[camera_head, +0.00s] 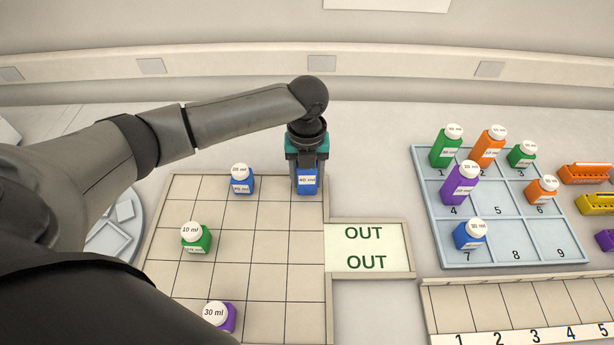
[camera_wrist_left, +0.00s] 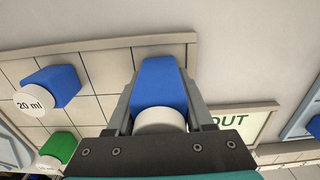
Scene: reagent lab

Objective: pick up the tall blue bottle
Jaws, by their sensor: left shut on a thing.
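The tall blue bottle (camera_head: 307,182) stands at the far right corner of the gridded board (camera_head: 262,262). My left gripper (camera_head: 307,168) comes down on it from above and is shut on it. In the left wrist view the blue bottle (camera_wrist_left: 160,82) sits between the two fingers (camera_wrist_left: 160,100), its white cap towards the palm. In the head view the gripper hides the bottle's cap. I cannot tell whether its base touches the board. My right gripper is not in view.
A smaller blue bottle (camera_head: 242,180), a green bottle (camera_head: 196,238) and a purple bottle (camera_head: 221,316) stand on the board. The OUT plate (camera_head: 368,270) adjoins it. A numbered tray (camera_head: 510,222) with several bottles stands at right, and a numbered rack (camera_head: 450,300) in front.

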